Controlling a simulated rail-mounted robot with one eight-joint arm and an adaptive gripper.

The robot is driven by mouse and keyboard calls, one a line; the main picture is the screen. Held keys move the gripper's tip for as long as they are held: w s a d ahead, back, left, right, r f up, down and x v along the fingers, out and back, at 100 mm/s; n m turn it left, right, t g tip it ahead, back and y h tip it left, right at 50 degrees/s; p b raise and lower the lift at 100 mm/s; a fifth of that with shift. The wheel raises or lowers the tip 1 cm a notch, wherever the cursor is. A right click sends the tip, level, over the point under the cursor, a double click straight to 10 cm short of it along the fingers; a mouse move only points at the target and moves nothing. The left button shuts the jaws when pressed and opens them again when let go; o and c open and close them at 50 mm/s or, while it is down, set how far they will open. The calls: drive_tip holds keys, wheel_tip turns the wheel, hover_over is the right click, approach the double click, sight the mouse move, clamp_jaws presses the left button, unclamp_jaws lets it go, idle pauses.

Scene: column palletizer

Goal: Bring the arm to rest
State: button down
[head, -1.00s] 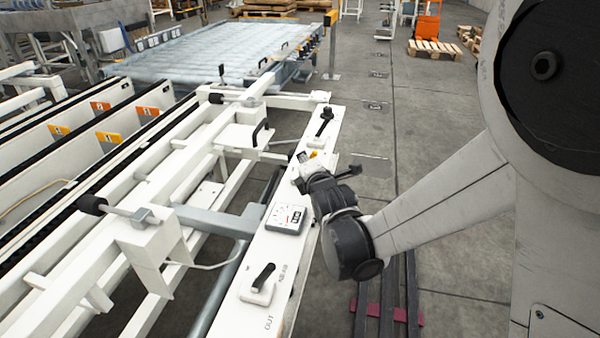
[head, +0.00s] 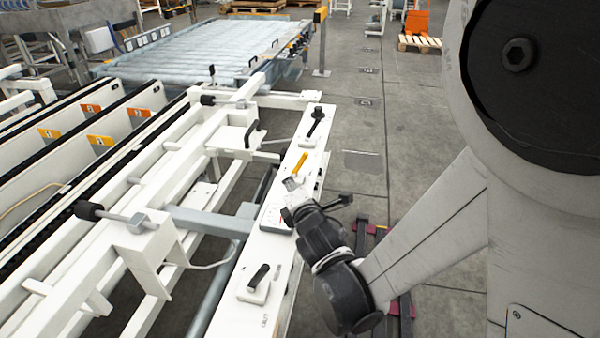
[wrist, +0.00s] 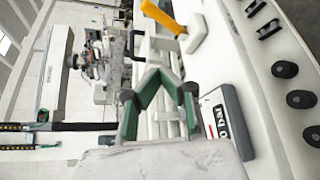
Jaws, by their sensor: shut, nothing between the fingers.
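My gripper (head: 291,188) is shut and empty, at the end of my dark wrist in the head view. It is over the long white control panel (head: 310,140), between a yellow-handled lever and a gauge box (head: 275,218), which it partly hides. In the wrist view my green-edged gripper fingers (wrist: 162,75) come together with nothing between them. I cannot tell whether they touch the panel.
The yellow lever (head: 300,164) stands close beyond the gripper; it also shows in the wrist view (wrist: 165,16). Black switches (head: 258,277) sit on the panel. White conveyor frames (head: 150,190) fill the left. Grey floor (head: 430,110) is open at right.

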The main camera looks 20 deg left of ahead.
drive_tip(key=shift+s+d, duration=0.1)
drive_tip(key=shift+s, duration=0.05)
idle(0.3)
drive_tip(key=s+d+r+m+g+h, duration=0.1)
drive_tip(key=d+r+m+h, duration=0.25)
drive_tip(key=d+m, duration=0.55)
drive_tip(key=d+r+m+g+h, duration=0.15)
drive_tip(key=d+r+m, duration=0.3)
drive_tip(key=d, duration=0.95)
drive_tip(key=s+d+m+g+h, duration=0.3)
drive_tip(key=s+d+m+g, duration=0.1)
drive_tip(key=s+d+m, duration=1.35)
wheel_tip(320, 180, up, 13)
drive_tip(key=s+a+n+p, duration=0.1)
drive_tip(key=a+n+p, duration=0.1)
drive_tip(key=p, duration=1)
drive_tip(key=shift+f+p, duration=0.15)
drive_tip(key=shift+p, duration=0.25)
drive_tip(key=shift+s+a, duration=0.1)
